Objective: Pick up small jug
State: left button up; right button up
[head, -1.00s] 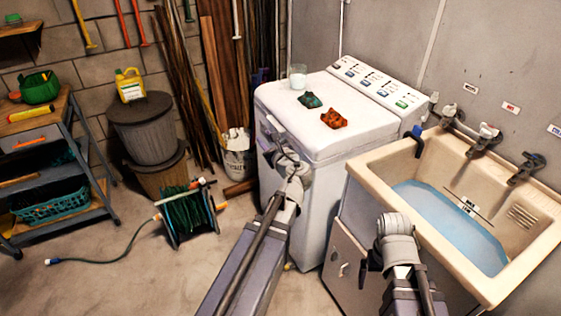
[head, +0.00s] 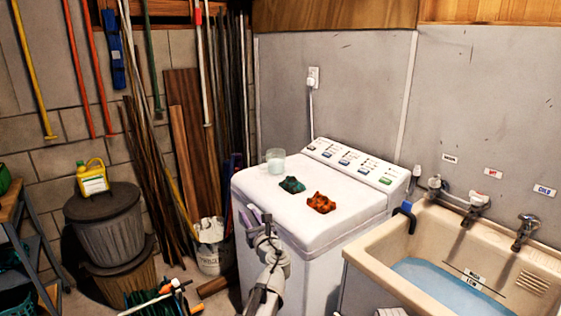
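A small whitish, see-through vessel (head: 276,162), which looks like the small jug, stands upright at the back left of the washing machine's white top (head: 262,188). I cannot make out a handle or spout. A yellow jug with a handle (head: 92,178) stands on a lidded grey bin at the left. My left gripper (head: 254,214) is at the washing machine's front left corner, nearer to me than the vessel and apart from it. Its two fingers look spread with nothing between them. My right gripper is out of view; only a bit of that arm shows at the bottom edge.
A green cloth (head: 292,185) and an orange cloth (head: 321,203) lie on the machine top, right of the vessel. The control panel (head: 354,161) rises behind. A sink with water (head: 375,255) stands at right. A bucket (head: 211,255) and leaning boards (head: 190,140) are at left.

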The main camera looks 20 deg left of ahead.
aim_at(275, 159)
jog(key=i+j+z, duration=0.2)
jog(key=j+z, duration=0.25)
jog(key=j, duration=0.85)
jog(key=j+z, duration=0.45)
jog(key=j, duration=0.85)
